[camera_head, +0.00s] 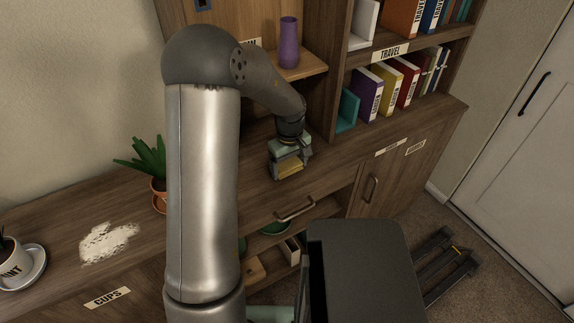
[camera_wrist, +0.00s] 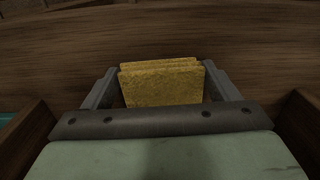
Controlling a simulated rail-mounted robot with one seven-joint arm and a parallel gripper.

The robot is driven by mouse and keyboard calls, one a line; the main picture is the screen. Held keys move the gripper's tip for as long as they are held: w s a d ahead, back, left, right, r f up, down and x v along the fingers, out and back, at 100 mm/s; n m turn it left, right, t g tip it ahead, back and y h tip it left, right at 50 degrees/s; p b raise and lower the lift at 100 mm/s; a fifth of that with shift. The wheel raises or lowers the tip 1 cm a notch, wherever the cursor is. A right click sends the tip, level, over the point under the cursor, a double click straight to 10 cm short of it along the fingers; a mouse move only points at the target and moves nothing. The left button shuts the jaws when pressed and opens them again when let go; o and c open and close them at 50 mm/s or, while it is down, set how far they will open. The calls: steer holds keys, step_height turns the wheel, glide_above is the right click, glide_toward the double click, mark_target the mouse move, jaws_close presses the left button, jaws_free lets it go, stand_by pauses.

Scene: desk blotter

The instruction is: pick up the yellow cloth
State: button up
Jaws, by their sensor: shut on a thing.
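The yellow cloth (camera_wrist: 160,86) looks like a folded, rough-textured pad in the wrist view, held between the two fingers of my gripper (camera_wrist: 160,90). In the head view the cloth (camera_head: 290,167) shows as a yellow patch at the end of my gripper (camera_head: 290,172), over the wooden counter. My gripper is shut on the cloth. Whether the cloth still touches the counter is hard to tell.
A white powdery patch (camera_head: 108,241) and a potted plant (camera_head: 150,160) are on the counter (camera_head: 255,195) to the left. A cup (camera_head: 15,262) stands on a saucer at far left. A purple vase (camera_head: 289,43) is on a shelf behind. Books (camera_head: 385,82) fill shelves at right.

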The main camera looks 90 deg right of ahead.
mark_target(289, 166)
steer(key=shift+r, duration=0.55)
step_height(289, 166, up, 2)
steer(key=shift+r, duration=0.25)
steer(key=w+a+r, duration=0.1)
steer(key=a+r, duration=0.3)
steer(key=a, duration=0.3)
steer(key=w+a+r+b, duration=0.1)
steer(key=a+r, duration=0.4)
steer(key=a, duration=0.2)
steer(key=shift+r, duration=0.2)
steer(key=shift+o, duration=0.4)
steer(key=shift+w, duration=0.1)
